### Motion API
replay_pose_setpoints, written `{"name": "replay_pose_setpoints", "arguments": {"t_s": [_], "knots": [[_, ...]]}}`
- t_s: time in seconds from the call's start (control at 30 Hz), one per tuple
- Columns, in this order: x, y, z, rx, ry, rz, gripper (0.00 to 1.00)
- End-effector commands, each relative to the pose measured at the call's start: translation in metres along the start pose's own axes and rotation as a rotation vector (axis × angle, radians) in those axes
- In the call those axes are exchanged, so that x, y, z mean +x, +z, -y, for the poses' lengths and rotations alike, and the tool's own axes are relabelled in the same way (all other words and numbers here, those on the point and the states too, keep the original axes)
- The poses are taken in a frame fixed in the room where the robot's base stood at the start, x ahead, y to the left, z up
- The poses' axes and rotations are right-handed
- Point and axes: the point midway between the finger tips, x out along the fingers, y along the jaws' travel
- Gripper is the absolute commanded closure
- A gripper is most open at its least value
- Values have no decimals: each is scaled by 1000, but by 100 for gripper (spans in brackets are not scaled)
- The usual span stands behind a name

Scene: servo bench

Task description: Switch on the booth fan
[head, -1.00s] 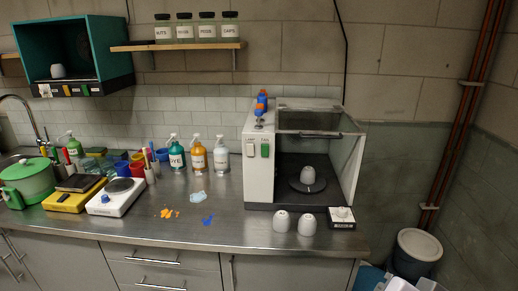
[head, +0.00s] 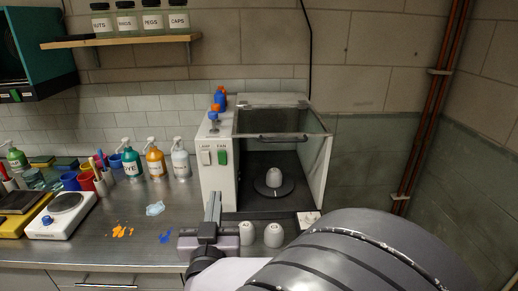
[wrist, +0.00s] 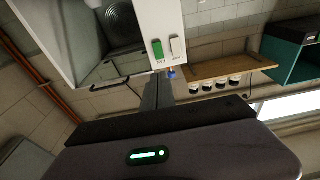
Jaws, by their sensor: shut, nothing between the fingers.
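The booth (head: 217,182) is a white-sided box with a dark interior, open at the front, on the steel bench. Its left front panel carries a green switch (head: 223,157) under a FAN label and a white switch (head: 206,158) under a LAMP label. Both also show in the wrist view, upside down: green (wrist: 157,49) and white (wrist: 178,50). My gripper (head: 213,198) is shut and empty, fingers pointing toward the panel, below the switches in the head view. In the wrist view the fingertips (wrist: 157,76) appear just short of the green switch. I cannot tell the switch's position.
Pump bottles (head: 155,161) stand left of the booth. Orange bits, blue bits and a pale scrap lie on the bench.

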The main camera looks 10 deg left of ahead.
Motion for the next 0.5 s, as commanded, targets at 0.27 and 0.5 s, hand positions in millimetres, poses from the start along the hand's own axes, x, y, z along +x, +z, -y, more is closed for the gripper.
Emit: {"name": "replay_pose_setpoints", "arguments": {"t_s": [0.27,0.5], "knots": [[34,0,-2,2,4,0,100],[87,1,-1,1,2,-1,100]]}}
